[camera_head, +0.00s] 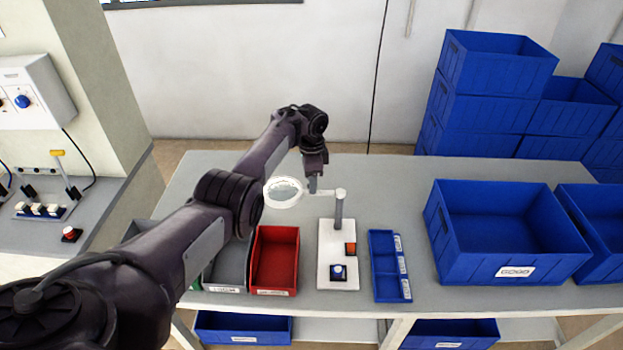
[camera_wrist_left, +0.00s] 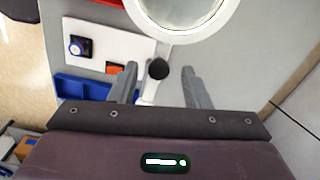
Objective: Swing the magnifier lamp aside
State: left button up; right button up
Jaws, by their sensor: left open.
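The magnifier lamp has a white ring with a clear lens (camera_head: 284,192), a thin white arm and a grey post (camera_head: 339,211). The post stands on a white base plate (camera_head: 326,235) with an orange button and a blue knob. In the left wrist view the ring (camera_wrist_left: 185,30) shows at the top, partly cut off. My left gripper (camera_head: 313,188) is open just behind the lamp arm, right of the ring. In the wrist view a dark round knob (camera_wrist_left: 158,69) appears between the open fingers (camera_wrist_left: 160,82); contact cannot be told. My right gripper is not in view.
A red bin (camera_head: 275,258) and a grey bin stand left of the base, partly behind my left arm. A small blue divided tray (camera_head: 387,266) lies right of it. Large blue crates (camera_head: 505,232) stand on the right. The table's back middle is clear.

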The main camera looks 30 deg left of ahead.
pick_arm(q)
notch_tip(320, 180, up, 8)
jog(key=shift+f, duration=0.15)
dwell(0.6)
